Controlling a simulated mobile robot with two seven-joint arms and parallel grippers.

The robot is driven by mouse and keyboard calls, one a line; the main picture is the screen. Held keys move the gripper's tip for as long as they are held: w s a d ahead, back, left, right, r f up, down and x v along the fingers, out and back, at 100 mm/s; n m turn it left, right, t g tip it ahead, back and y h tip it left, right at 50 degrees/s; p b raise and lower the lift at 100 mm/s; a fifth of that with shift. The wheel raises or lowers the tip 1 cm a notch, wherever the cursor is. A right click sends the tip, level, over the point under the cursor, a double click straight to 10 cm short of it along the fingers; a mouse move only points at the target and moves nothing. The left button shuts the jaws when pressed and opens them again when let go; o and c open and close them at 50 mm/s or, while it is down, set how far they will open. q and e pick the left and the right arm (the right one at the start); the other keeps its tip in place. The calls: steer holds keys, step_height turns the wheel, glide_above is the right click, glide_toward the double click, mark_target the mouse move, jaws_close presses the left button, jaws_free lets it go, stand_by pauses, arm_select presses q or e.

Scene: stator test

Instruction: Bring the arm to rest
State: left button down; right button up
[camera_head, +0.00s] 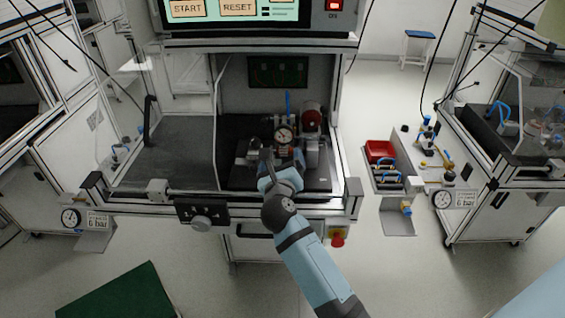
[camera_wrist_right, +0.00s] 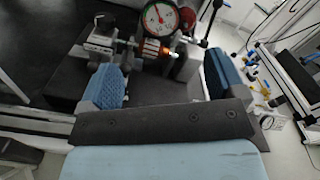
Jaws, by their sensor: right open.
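My right arm reaches up from the bottom of the head view into the open test station. My right gripper (camera_head: 276,160) is at the front of a fixture with a round dial gauge (camera_head: 284,135). In the right wrist view the two blue finger pads of the gripper (camera_wrist_right: 163,76) stand wide apart. The gauge (camera_wrist_right: 160,18) and a copper-coloured part (camera_wrist_right: 151,48) show beyond and between them. I see nothing held between the pads. My left gripper is not in view.
The station has a front rail (camera_head: 130,205), side posts and a screen (camera_head: 235,10) above. A red bin (camera_head: 380,150) and tool tray stand to its right. A red stop button (camera_head: 338,238) is below. A green mat (camera_head: 120,295) lies on the floor at left.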

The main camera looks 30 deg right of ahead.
steer(key=s+a+f+n+t+y, duration=0.2)
steer(key=s+a+f+n+y, duration=0.3)
steer(key=n, duration=0.8)
steer(key=s+a+f+n+t+y, duration=0.2)
steer(key=s+a+f+n+y, duration=0.4)
steer(key=n, duration=0.6)
steer(key=s+f+n+g+y, duration=0.1)
steer(key=s+f+n+g, duration=0.8)
steer(key=s+f+n, duration=0.65)
step_height(320, 180, up, 15)
steer(key=s+p, duration=0.1)
steer(key=p, duration=1.2)
steer(key=shift+d+m+t+p, duration=0.2)
steer(key=shift+m+t+p, duration=0.1)
steer(key=shift+m, duration=0.15)
steer(key=shift+s+f, duration=0.1)
